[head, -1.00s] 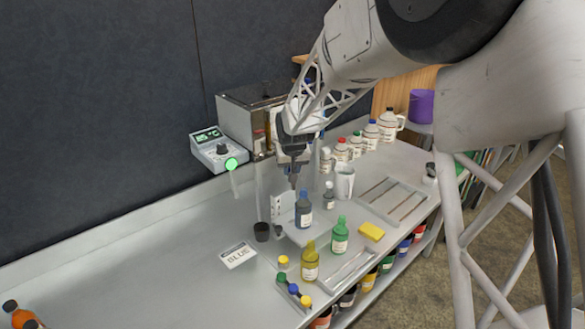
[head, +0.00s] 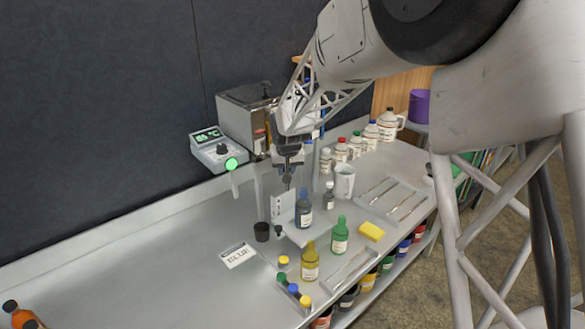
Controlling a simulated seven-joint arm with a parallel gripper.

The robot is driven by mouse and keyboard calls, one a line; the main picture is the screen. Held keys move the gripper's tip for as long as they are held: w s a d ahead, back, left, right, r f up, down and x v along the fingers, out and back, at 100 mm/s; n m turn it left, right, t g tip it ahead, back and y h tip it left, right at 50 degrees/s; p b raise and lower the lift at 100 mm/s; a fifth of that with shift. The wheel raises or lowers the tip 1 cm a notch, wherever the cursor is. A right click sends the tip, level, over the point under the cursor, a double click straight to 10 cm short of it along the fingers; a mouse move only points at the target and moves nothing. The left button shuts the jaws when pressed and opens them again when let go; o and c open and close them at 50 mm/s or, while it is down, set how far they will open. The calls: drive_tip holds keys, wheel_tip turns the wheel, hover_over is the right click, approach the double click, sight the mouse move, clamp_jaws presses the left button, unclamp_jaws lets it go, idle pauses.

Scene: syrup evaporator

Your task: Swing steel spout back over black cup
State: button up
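The black cup (head: 262,232) stands upright on the steel bench, just left of the small platform. My gripper (head: 288,182) points down above the platform, left of and above the blue bottle (head: 303,212). The steel spout is too small and too hidden behind my gripper and arm to make out. The evaporator box (head: 240,118) stands at the back against the wall, partly behind my arm. Whether the fingers are open or shut does not show clearly at this size.
A green bottle (head: 340,236) and a yellow bottle (head: 310,262) stand in front of the platform. A white mug (head: 344,182) stands to the right. A sign reading BLUE (head: 237,255) lies left of the cup. The bench's left part is mostly clear.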

drive_tip(key=shift+s+a, duration=0.1)
drive_tip(key=shift+a, duration=0.65)
drive_tip(key=shift+a, duration=1.3)
drive_tip(key=shift+w+a, duration=0.35)
drive_tip(key=shift+a, duration=0.5)
idle(0.3)
